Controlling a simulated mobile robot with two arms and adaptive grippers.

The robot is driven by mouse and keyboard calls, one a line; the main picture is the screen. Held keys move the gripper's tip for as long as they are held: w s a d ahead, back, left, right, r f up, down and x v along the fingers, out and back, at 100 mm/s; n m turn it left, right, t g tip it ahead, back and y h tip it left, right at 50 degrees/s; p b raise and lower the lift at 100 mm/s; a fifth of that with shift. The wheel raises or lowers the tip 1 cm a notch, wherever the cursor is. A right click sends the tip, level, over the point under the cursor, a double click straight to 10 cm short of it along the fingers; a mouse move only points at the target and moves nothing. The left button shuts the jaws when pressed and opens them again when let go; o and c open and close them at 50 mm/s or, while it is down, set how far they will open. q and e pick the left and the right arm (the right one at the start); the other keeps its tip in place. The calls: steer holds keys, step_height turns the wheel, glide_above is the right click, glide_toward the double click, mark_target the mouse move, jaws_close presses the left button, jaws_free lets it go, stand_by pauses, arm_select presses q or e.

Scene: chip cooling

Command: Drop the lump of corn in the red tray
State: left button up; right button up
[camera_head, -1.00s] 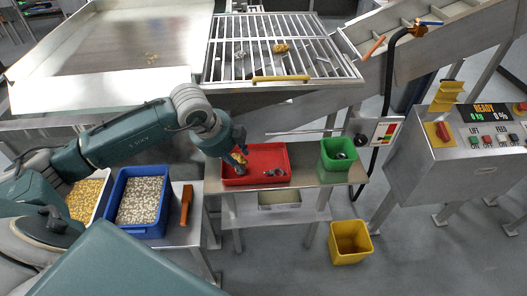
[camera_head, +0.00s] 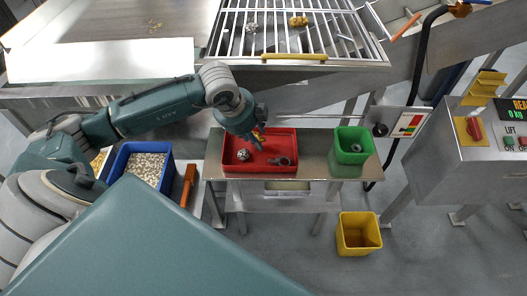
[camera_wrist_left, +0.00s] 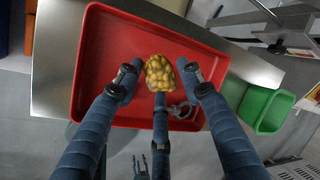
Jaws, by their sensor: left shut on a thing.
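The lump of corn (camera_wrist_left: 160,73) is yellow and knobbly. In the left wrist view it sits between the fingers of my left gripper (camera_wrist_left: 161,82), which is shut on it. In the head view my left gripper (camera_head: 258,141) points down over the red tray (camera_head: 231,172), and the lump is mostly hidden by the fingers. The red tray (camera_wrist_left: 85,65) fills the background below the lump in the left wrist view.
A green bin (camera_head: 353,137) stands right of the tray on the steel table (camera_head: 320,165). A blue crate (camera_head: 126,147) of pale pieces and an orange tool (camera_head: 188,184) are at left. A yellow bin (camera_head: 358,251) is on the floor. A grate (camera_head: 340,47) rises behind.

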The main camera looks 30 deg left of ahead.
arm_select(q)
steer(key=shift+s, duration=0.15)
steer(key=o, duration=1)
steer(key=shift+o, duration=1.2)
steer(key=shift+s+r, duration=0.1)
steer(key=shift+r, duration=0.1)
steer(key=v, duration=1.1)
steer(key=shift+r, duration=0.25)
arm_select(e)
steer(key=shift+w+d, duration=0.15)
steer(key=shift+w, duration=0.4)
